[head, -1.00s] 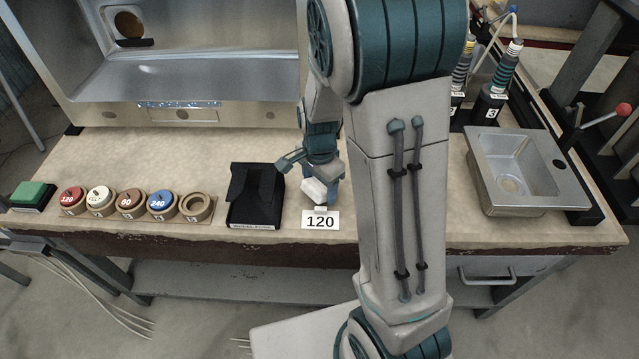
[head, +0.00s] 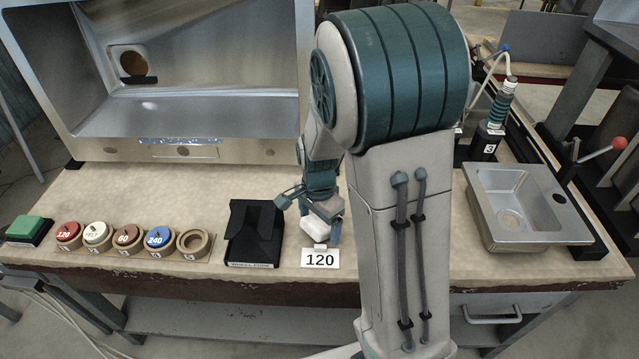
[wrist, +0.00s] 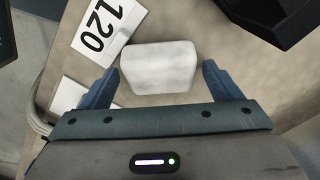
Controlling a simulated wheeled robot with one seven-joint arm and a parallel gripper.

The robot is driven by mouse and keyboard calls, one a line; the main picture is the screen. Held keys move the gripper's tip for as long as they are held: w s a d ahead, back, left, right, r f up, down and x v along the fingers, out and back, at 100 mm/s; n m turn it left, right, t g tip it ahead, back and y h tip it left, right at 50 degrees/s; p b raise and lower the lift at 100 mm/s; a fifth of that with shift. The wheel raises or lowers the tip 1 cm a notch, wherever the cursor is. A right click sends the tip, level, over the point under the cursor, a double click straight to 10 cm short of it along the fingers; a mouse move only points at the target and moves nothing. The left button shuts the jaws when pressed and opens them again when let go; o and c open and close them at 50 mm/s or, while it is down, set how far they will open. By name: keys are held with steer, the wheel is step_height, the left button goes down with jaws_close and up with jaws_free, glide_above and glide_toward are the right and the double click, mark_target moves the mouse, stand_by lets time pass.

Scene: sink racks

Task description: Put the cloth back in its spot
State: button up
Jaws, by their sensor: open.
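A small white block with rounded edges (wrist: 158,67) lies on the bench; it may be the folded cloth, but I cannot tell for sure. It also shows in the head view (head: 315,228), just behind a card marked 120 (head: 320,259). My gripper (wrist: 161,70) is open, with one blue finger on each side of the white block and a gap on both sides. In the head view my gripper (head: 320,224) is low over the bench and partly hides the block. No other cloth is clearly visible.
A black case (head: 254,235) stands just left of the gripper. Several labelled round discs (head: 128,237) and a green pad (head: 25,227) sit further left. A steel sink (head: 515,200) is on the right, with a tool marked 3 (head: 490,130) behind it. A steel cabinet (head: 200,110) stands behind.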

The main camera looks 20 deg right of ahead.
mark_target(320, 221)
step_height(320, 221, up, 13)
steer(key=p, duration=0.1)
steer(key=s+r+n+t, duration=0.2)
steer(key=s+r+n, duration=0.1)
steer(key=s+n, duration=0.9)
steer(key=shift+s+d+n, duration=0.15)
steer(key=shift+s+n, duration=0.25)
steer(key=shift+s, duration=0.3)
steer(key=shift+r, duration=0.2)
steer(key=shift+t, duration=0.4)
step_height(320, 221, up, 5)
steer(key=p, duration=0.5)
steer(key=shift+d, duration=0.15)
steer(key=shift+c, duration=0.4)
